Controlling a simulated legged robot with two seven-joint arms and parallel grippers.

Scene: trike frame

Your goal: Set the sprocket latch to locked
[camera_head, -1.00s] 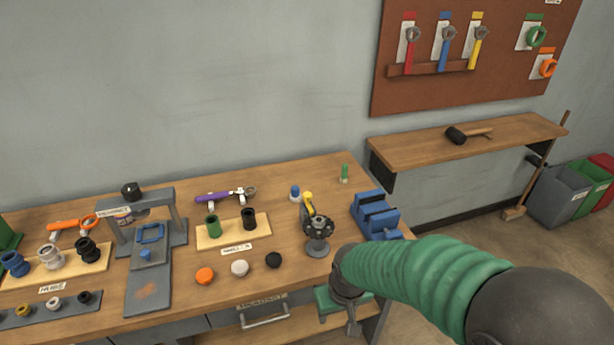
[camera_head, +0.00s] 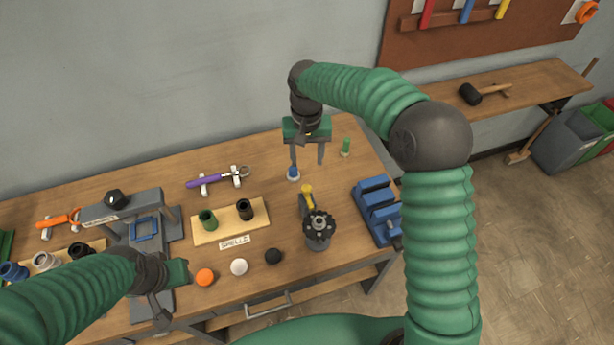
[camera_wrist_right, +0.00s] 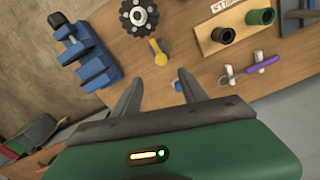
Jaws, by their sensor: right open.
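The sprocket (camera_head: 319,225) is a dark toothed disc on a round grey stand, near the table's right part. The latch (camera_head: 308,194) is a yellow lever just behind it. In the right wrist view the yellow lever (camera_wrist_right: 158,52) points down beside the sprocket (camera_wrist_right: 138,16). My right gripper (camera_head: 308,168) is open and empty, fingers down, above and behind the lever and apart from it. In the right wrist view its fingers (camera_wrist_right: 160,80) lie either side below the lever's knob. My left gripper (camera_head: 165,300) is over the table's left part; its fingers do not show clearly.
A blue-topped peg (camera_head: 293,174) stands close to my right gripper's left finger. A blue vise (camera_head: 377,212) is right of the sprocket, a green peg (camera_head: 346,147) behind. The shells board (camera_head: 230,222) and orange, white and black caps (camera_head: 239,267) lie left.

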